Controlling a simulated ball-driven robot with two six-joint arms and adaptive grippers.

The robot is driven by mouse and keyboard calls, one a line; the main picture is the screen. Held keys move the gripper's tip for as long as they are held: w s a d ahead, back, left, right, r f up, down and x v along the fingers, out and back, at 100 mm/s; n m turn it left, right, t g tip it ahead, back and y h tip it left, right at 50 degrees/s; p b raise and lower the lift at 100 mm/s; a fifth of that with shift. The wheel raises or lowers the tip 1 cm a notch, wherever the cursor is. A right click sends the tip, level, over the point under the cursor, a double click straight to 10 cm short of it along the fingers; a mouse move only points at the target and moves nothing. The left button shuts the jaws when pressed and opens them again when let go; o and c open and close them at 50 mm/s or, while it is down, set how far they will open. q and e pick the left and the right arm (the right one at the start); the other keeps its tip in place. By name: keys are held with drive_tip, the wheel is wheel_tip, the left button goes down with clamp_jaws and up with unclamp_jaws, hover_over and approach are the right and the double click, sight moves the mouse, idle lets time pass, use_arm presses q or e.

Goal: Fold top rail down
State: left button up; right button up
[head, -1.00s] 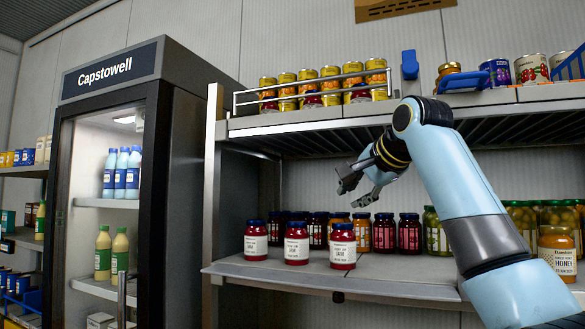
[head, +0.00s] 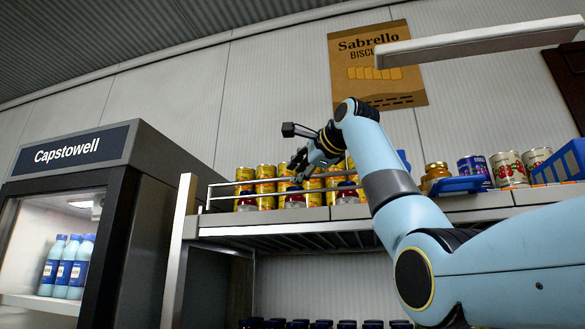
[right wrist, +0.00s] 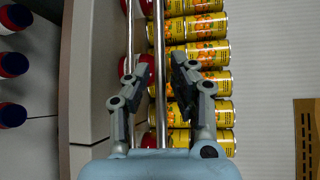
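The top rail (head: 236,183) is the upper thin metal bar along the front of the top shelf, with a lower bar just beneath it. It is up, in front of the cans. My right gripper (head: 294,172) is at the rail, reaching in from the right. In the right wrist view, the gripper (right wrist: 153,62) is open, and a bright bar (right wrist: 159,30) runs between its fingers. The other bar passes by the left finger. I cannot tell whether the fingers touch the rail. My left gripper is not in view.
Yellow cans (right wrist: 205,52) stand close behind the rail, with some red jars among them. More cans (head: 509,168) and a blue tray (head: 460,184) stand further right. A fridge (head: 75,200) is at left.

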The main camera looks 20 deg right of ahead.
drive_tip(key=shift+p+x, duration=0.5)
drive_tip(key=shift+x, duration=0.9)
clamp_jaws()
drive_tip(key=shift+f, duration=0.1)
